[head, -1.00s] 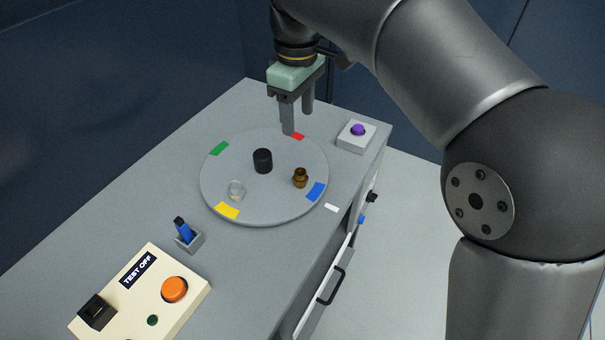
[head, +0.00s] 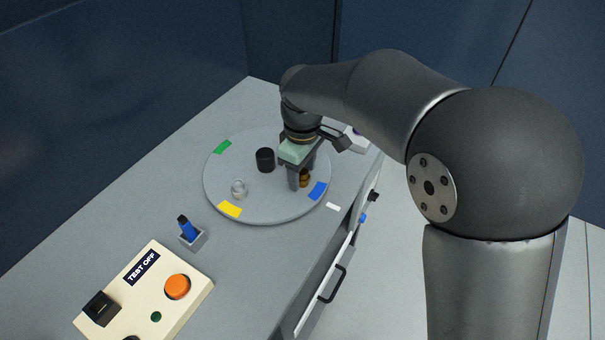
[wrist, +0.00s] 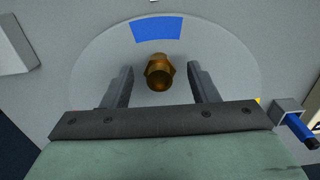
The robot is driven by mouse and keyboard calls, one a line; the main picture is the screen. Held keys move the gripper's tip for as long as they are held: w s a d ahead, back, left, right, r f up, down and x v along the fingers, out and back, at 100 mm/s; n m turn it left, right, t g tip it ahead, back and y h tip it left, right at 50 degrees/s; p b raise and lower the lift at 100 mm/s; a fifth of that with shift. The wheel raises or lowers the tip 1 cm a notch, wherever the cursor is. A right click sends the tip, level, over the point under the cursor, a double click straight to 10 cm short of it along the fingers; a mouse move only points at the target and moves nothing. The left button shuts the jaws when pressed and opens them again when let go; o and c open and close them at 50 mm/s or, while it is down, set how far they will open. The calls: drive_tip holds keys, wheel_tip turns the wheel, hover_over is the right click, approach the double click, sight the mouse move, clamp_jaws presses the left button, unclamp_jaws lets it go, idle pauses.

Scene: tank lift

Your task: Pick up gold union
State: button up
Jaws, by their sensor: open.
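The gold union (wrist: 159,73) is a small brass-coloured fitting standing on the round grey turntable (head: 225,190) near the blue mark. In the head view the union (head: 305,178) is partly hidden behind a finger. My gripper (head: 302,180) is lowered over the turntable's right side. In the wrist view my gripper (wrist: 160,82) is open, with one finger on each side of the union. There is a visible gap to the union on both sides, and I cannot tell the exact height of the fingertips.
A blue pen-like item in a grey holder (head: 191,234) and a cream control box (head: 150,295) with an orange button are nearer. A grey button box (head: 356,137) is behind my arm.

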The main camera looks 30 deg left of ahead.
drive_tip(key=shift+f, duration=0.55)
drive_tip(key=c, duration=1.1)
drive_tip(key=shift+r, duration=0.1)
